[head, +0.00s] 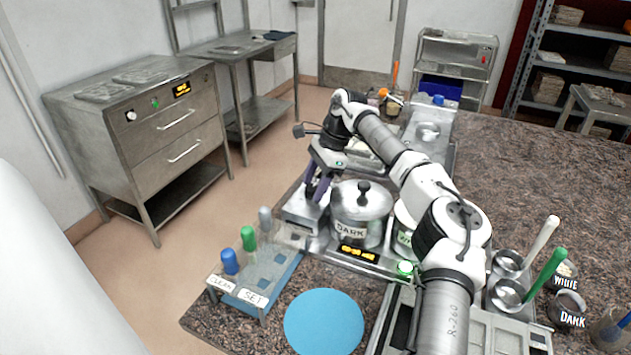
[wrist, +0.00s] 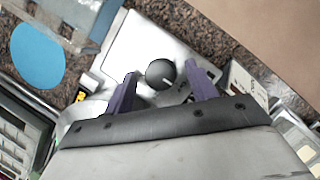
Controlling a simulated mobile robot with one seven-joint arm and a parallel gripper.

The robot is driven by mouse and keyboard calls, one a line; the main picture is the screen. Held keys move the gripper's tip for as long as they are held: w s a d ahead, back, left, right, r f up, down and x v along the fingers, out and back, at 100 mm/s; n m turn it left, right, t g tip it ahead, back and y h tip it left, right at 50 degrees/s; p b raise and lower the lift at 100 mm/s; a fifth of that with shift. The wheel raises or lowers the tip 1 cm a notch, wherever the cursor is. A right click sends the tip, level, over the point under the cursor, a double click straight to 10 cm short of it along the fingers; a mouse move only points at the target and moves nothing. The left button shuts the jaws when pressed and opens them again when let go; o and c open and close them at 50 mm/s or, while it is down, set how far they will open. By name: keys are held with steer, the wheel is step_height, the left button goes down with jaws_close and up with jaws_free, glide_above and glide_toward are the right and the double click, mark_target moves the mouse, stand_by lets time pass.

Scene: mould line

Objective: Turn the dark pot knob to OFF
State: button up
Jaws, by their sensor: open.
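The dark pot (head: 361,212) is a lidded metal pot labelled DARK, on a metal warmer with an orange display (head: 358,252). In the wrist view a round black knob (wrist: 160,73) with a pale pointer line sits on a bare metal panel (wrist: 145,45). My gripper (wrist: 162,81) is open, its two purple fingers on either side of the knob. I cannot tell whether they touch it. In the head view my gripper (head: 318,190) is over the metal housing left of the dark pot, and the knob is hidden there. No OFF mark is readable.
A stand with coloured-handled tools (head: 255,275) and a blue round mat (head: 323,322) are in front. A second pot (head: 404,226) is partly hidden behind my arm. The granite counter (head: 545,160) at the right is largely clear.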

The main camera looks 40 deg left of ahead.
steer(key=shift+w, duration=0.1)
steer(key=v, duration=1.3)
steer(key=shift+r+b, duration=0.35)
steer(key=shift+r, duration=0.1)
